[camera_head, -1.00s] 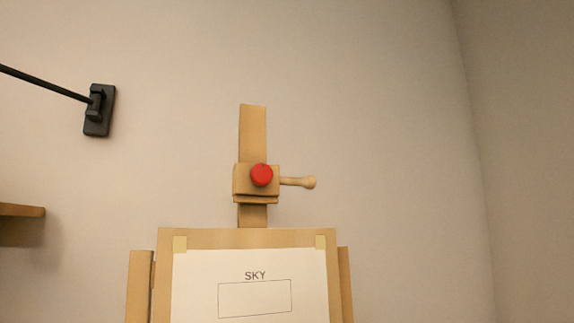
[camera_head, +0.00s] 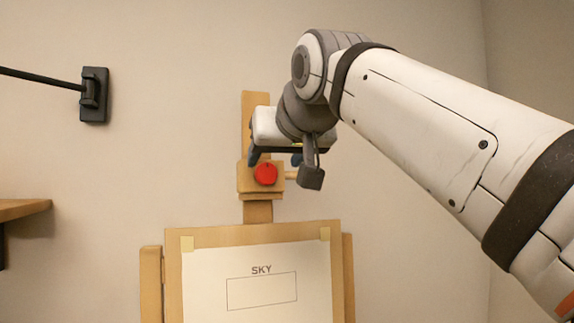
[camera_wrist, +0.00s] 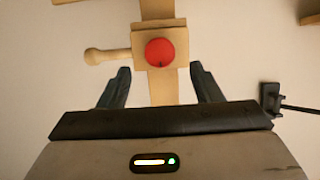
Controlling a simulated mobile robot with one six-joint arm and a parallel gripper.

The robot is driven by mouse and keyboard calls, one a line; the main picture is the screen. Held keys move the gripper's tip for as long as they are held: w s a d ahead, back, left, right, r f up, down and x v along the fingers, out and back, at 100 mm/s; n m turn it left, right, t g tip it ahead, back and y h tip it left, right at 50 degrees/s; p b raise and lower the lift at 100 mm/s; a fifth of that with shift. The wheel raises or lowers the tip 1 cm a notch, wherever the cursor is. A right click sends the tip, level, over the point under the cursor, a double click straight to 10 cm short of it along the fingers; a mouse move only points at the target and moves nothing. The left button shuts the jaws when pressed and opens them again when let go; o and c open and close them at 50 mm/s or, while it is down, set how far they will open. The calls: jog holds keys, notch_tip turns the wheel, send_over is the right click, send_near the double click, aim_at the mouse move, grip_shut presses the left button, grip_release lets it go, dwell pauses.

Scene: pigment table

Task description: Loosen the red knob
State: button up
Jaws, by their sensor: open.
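The red knob (camera_head: 265,174) is round and sits on the front of a wooden clamp block (camera_head: 246,186) on the easel's upright post. It also shows in the wrist view (camera_wrist: 160,52), beyond my fingertips and roughly between their lines. My gripper (camera_head: 274,160) is in front of the post, just above the knob in the head view. In the wrist view its two dark fingers (camera_wrist: 158,78) are spread apart with nothing between them but the post behind. I see no contact with the knob. A wooden side handle (camera_wrist: 105,56) sticks out of the block, partly hidden by my gripper in the head view.
Below is the easel board with a taped sheet (camera_head: 260,307) marked SKY. A black wall bracket with a rod (camera_head: 94,95) is at upper left. A wooden shelf (camera_head: 22,208) is at the left edge. The wall around the post is bare.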

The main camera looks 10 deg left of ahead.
aim_at(268, 171)
jog(key=p+x, duration=0.1)
jog(key=x, duration=0.5)
jog(key=shift+f, duration=0.1)
jog(key=shift+d, duration=0.1)
jog(key=shift+c, duration=0.5)
jog(key=c, duration=0.9)
